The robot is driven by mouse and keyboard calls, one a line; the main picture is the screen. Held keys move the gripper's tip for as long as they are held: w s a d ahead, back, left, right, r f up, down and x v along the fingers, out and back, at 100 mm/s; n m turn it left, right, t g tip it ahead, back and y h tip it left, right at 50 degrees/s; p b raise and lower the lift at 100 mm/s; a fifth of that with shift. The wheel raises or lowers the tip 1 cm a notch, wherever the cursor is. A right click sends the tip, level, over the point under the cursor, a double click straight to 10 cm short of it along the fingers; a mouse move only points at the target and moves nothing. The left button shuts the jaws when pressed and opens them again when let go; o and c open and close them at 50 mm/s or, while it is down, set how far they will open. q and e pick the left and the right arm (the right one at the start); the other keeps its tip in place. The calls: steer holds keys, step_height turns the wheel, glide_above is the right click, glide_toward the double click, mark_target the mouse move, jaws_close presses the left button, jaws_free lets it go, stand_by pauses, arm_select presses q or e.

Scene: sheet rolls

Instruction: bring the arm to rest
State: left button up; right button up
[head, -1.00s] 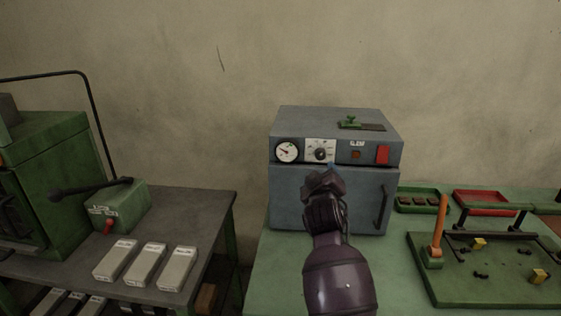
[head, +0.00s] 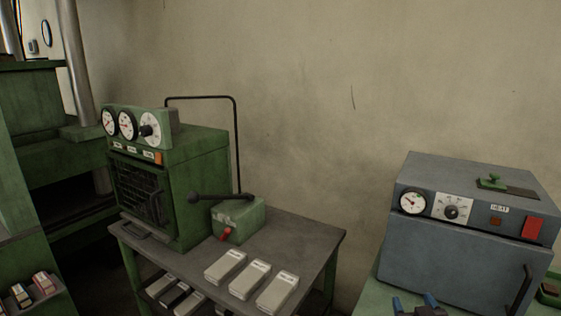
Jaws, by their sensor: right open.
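My right gripper (head: 415,303) shows only at the bottom edge of the head view, right of the middle. Its two blue fingertips stand apart with nothing seen between them. It is in front of the lower front of the blue-grey oven (head: 455,262); I cannot tell the distance. The rest of the right arm is below the frame. My left gripper is not in view.
A grey table (head: 315,237) holds a green machine with gauges (head: 190,190), a small green box with a black lever (head: 238,222) and white blocks (head: 277,293). A green press (head: 30,150) stands at far left. The wall behind is bare.

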steer(key=s+a+f+g+y, duration=0.1)
steer(key=s+f+g, duration=0.4)
steer(key=s+f, duration=1.4)
steer(key=s, duration=0.3)
steer(key=shift+s+y, duration=0.3)
steer(key=shift+s, duration=0.1)
